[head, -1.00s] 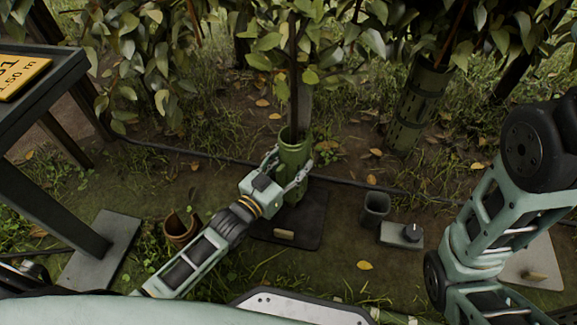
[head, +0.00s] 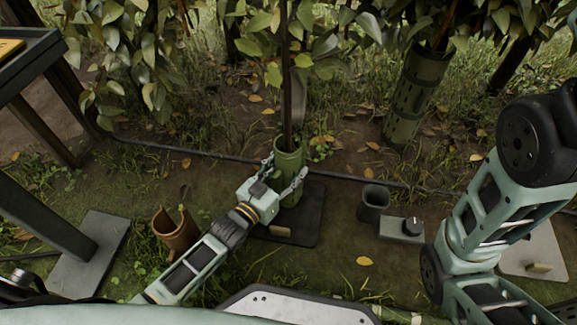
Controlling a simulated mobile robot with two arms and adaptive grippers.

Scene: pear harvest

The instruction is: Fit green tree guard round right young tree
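The green tree guard (head: 289,163) is an upright, open-topped tube near the middle of the head view. My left gripper (head: 283,176) has one finger on each side of it and is closed against its wall. A thin young tree trunk (head: 287,100) rises at the guard's top opening. The guard's front wall hides the lower trunk, so I cannot tell fully how it sits inside. The guard's lower end is partly hidden by my gripper. My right arm is at the right edge; its gripper is out of view.
A dark board (head: 309,221) lies just below the guard. A dark cup (head: 372,203) and grey box with a knob (head: 402,229) stand to the right, a brown pot (head: 176,231) to the left. A perforated guard (head: 415,96) surrounds another trunk. A black hose (head: 345,177) crosses behind.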

